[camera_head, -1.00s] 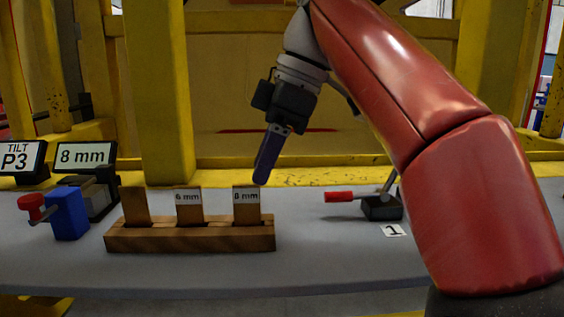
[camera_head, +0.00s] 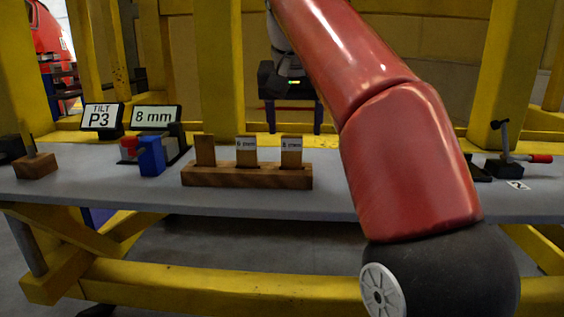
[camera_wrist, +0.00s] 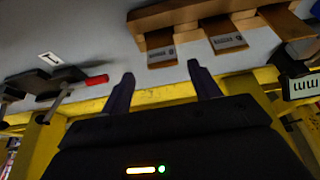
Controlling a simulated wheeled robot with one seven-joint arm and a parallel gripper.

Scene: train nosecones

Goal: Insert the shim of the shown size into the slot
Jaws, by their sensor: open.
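A wooden rack (camera_head: 240,178) on the grey bench holds three upright wooden shims: an unlabelled one (camera_head: 205,150) at left, a 6 mm one (camera_head: 246,148) and an 8 mm one (camera_head: 291,150) at right. A sign (camera_head: 155,118) behind reads 8 mm. My gripper (camera_head: 294,118) is open and empty behind the rack's right end, partly hidden by my red arm. In the wrist view, my open fingers (camera_wrist: 161,86) are just short of the 8 mm shim (camera_wrist: 161,54), apart from it; the 6 mm shim (camera_wrist: 228,42) is to the right. I cannot make out the slot.
A blue block (camera_head: 151,156) with a red knob stands left of the rack. A TILT P3 sign (camera_head: 101,117) is behind. Yellow posts (camera_head: 220,70) rise behind the bench.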

